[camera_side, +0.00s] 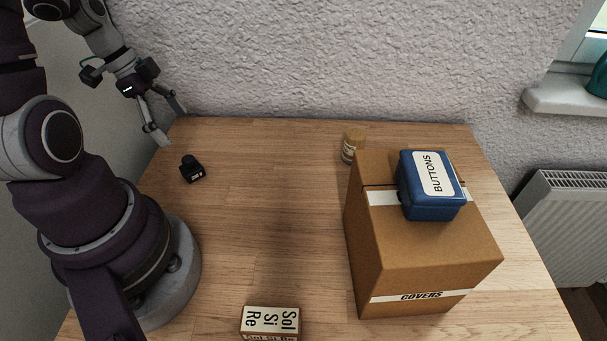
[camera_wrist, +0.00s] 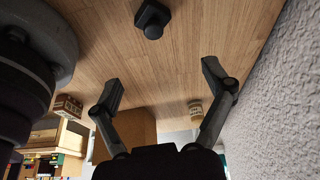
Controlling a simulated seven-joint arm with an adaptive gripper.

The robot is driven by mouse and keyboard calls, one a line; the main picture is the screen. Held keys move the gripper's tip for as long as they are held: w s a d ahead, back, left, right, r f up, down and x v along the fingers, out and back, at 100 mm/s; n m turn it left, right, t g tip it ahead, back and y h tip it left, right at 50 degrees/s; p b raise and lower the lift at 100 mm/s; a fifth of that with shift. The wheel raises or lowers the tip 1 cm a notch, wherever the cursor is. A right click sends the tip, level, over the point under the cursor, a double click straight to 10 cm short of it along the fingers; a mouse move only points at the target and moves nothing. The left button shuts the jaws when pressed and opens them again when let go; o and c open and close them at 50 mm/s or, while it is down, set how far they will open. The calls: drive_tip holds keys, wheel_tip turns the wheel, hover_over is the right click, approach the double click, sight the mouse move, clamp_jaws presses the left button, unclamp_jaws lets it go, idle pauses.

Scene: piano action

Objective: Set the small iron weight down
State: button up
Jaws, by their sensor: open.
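The small iron weight (camera_side: 191,169) is a black block with a knob on top. It stands on the wooden table (camera_side: 270,190) toward the back left, near my base. In the wrist view the weight (camera_wrist: 152,18) shows at the top, beyond the fingertips and clear of them. My gripper (camera_side: 169,122) is open and empty, above the table's back left corner. Its two fingers also show spread apart in the wrist view (camera_wrist: 163,77), with nothing between them but table.
A cardboard box marked COVERS (camera_side: 420,255) stands at the right, with a blue BUTTONS box (camera_side: 432,185) on top. A corked jar (camera_side: 352,146) stands behind it. A small Sol Si Re box (camera_side: 270,321) lies at the front. The table's middle is clear.

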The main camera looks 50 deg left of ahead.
drive_tip(key=w+d+r+n+t+y, duration=0.1)
drive_tip(key=d+r+n+t+y, duration=0.1)
drive_tip(key=d+r+n, duration=0.6)
drive_tip(key=d+r, duration=0.3)
drive_tip(key=d, duration=0.2)
drive_tip(key=shift+w+d+r+t+y, duration=0.25)
drive_tip(key=shift+d+t+y, duration=0.05)
drive_tip(key=shift+d+y, duration=0.1)
